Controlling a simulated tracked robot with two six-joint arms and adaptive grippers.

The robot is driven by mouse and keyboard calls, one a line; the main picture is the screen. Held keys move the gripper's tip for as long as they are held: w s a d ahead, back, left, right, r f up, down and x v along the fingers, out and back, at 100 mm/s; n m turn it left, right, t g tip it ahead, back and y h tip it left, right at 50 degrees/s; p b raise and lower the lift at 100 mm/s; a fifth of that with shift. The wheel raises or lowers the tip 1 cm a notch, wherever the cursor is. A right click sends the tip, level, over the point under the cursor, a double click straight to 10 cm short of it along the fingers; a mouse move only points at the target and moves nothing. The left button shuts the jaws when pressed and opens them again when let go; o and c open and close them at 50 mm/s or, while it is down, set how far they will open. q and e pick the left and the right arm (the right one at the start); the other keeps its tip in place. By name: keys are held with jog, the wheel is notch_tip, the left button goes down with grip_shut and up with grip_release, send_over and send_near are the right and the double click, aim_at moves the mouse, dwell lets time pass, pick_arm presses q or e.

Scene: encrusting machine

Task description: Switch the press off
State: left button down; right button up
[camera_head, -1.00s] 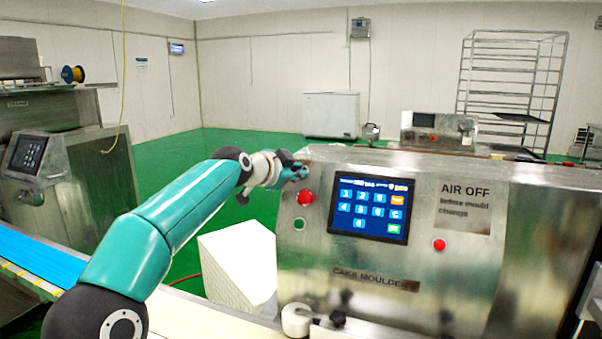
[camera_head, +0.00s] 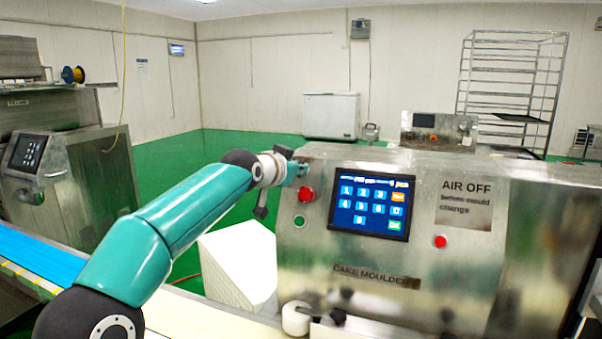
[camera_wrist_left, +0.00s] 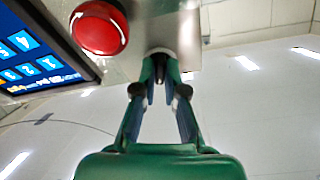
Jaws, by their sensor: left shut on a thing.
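The press is a steel cabinet (camera_head: 330,285) labelled CAKE MOULDER, with a lit blue touchscreen (camera_head: 371,206). A red button (camera_head: 305,195) sits left of the screen, with a small green-ringed button (camera_head: 299,221) below it. The red button also shows large in the left wrist view (camera_wrist_left: 98,28). My left gripper (camera_head: 298,168) is at the panel's upper left corner, just above the red button. In the left wrist view its fingertips (camera_wrist_left: 160,72) are shut on a small dark switch (camera_wrist_left: 160,58) on a pale round base, mostly hidden between them. My right gripper is out of view.
Another red button (camera_head: 440,242) is right of the screen, under the AIR OFF sign (camera_head: 465,200). A white block (camera_head: 238,265) stands left of the press. A blue conveyor belt (camera_head: 38,262) runs at far left. Green floor behind is open.

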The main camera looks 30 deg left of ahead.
pick_arm(q)
jog(key=n+b, duration=0.1)
jog(key=n, duration=0.1)
jog(key=f+n+y+b, duration=0.1)
jog(key=n+b, duration=0.1)
jog(key=n, duration=0.1)
jog(key=shift+w+d, duration=0.15)
jog(key=shift+d, duration=0.05)
jog(key=n+y+b, duration=0.1)
jog(key=n, duration=0.2)
jog(key=shift+g+b, duration=0.35)
jog(key=shift+g, duration=0.05)
jog(key=n, duration=0.3)
jog(key=shift+d+r, duration=0.1)
jog(key=shift+r, duration=0.05)
jog(key=shift+n+g+y, duration=0.5)
jog(key=shift+n, duration=1)
jog(key=shift+w, duration=0.1)
jog(key=c, duration=1.2)
grip_release()
jog(key=shift+r, duration=0.1)
jog(key=shift+c, duration=0.2)
jog(key=shift+r, duration=0.1)
